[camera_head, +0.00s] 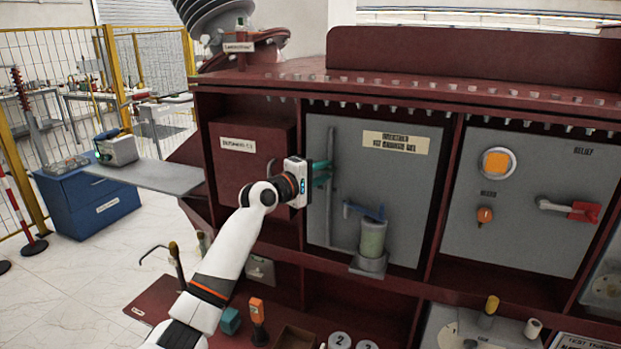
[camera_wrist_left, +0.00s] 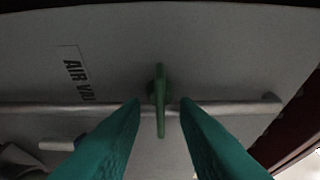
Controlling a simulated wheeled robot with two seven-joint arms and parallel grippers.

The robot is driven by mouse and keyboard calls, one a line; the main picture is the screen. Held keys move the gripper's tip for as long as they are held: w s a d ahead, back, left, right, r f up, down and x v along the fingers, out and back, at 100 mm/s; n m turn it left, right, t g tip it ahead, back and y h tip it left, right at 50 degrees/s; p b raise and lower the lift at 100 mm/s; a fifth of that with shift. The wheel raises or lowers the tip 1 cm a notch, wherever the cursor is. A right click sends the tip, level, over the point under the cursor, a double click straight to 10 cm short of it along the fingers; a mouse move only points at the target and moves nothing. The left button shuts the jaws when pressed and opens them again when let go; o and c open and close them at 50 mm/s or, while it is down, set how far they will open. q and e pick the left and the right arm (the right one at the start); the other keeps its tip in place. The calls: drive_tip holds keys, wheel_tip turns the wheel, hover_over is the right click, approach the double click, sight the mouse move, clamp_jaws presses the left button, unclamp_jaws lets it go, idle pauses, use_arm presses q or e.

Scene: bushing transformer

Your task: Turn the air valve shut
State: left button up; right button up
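The air valve is a green lever (camera_wrist_left: 159,98) on a thin grey pipe (camera_wrist_left: 225,107), with a label (camera_wrist_left: 75,75) reading "AIR VAL" beside it. In the left wrist view the lever lies across the pipe. My left gripper (camera_head: 322,172) reaches the grey panel from the left in the head view. Its teal fingers (camera_wrist_left: 159,105) are apart, and the lever shows in the gap between their tips, with space visible on both sides. In the head view the lever is not clearly distinguishable from my teal fingers. My right gripper is in neither view.
A clear cylinder (camera_head: 372,238) with a blue handle (camera_head: 363,210) stands to the right of my gripper. A red box (camera_head: 240,165) is behind my left wrist. A panel with an orange button (camera_head: 497,163) and red lever (camera_head: 583,211) is further right.

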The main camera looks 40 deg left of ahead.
use_arm(q)
drive_tip(key=s+a+b, duration=0.1)
drive_tip(key=s+b, duration=0.2)
drive_tip(key=s, duration=0.8)
drive_tip(key=shift+s+a+b, duration=0.2)
drive_tip(key=shift+a+b, duration=0.15)
drive_tip(key=shift+a, duration=0.05)
